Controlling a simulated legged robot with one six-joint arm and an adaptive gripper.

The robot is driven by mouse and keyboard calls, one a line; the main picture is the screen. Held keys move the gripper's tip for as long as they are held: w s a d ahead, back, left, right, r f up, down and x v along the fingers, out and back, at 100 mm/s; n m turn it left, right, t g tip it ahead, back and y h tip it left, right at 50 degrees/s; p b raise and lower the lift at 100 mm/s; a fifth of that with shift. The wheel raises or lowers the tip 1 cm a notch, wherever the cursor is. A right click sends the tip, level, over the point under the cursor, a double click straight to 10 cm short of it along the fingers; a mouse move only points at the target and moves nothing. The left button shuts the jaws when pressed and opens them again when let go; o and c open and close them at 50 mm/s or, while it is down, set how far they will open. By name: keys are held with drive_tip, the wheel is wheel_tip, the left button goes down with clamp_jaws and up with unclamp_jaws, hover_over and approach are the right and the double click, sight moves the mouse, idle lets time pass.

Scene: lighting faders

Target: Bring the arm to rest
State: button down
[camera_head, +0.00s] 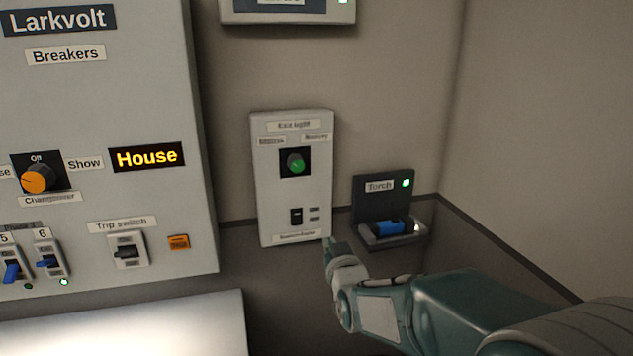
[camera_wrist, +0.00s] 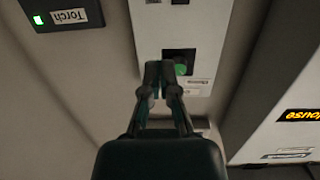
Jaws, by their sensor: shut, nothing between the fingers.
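My gripper (camera_head: 330,245) is at the end of my teal arm, low in front of the exit light box (camera_head: 262,190). In the wrist view my gripper (camera_wrist: 160,66) has its fingertips together with nothing between them. The box is a pale panel with a green knob (camera_head: 296,163) and a small black rocker switch (camera_head: 296,216). In the wrist view the green knob (camera_wrist: 181,69) shows just right of the fingertips. I cannot tell whether the fingers touch the box.
A dark torch charger (camera_head: 383,190) holding a blue torch (camera_head: 391,228) stands right of the box, its green light on. The large Breakers panel (camera_head: 150,190) fills the left, with an orange changeover knob (camera_head: 37,179) and a lit House display (camera_head: 147,157). The right wall is bare.

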drive_tip(key=s+d+m+g+h, duration=0.1)
drive_tip(key=s+d+g, duration=0.2)
drive_tip(key=s, duration=0.7)
drive_tip(key=s+d+f+g+h, duration=0.1)
drive_tip(key=s+d+g, duration=0.3)
drive_tip(key=s, duration=0.7)
drive_tip(key=s+d+f+m+g+h, duration=0.1)
drive_tip(key=s+d+g, duration=0.3)
drive_tip(key=s, duration=0.7)
drive_tip(key=shift+d+f+m+h, duration=0.3)
drive_tip(key=shift+d+h, duration=0.1)
drive_tip(key=shift+d, duration=0.6)
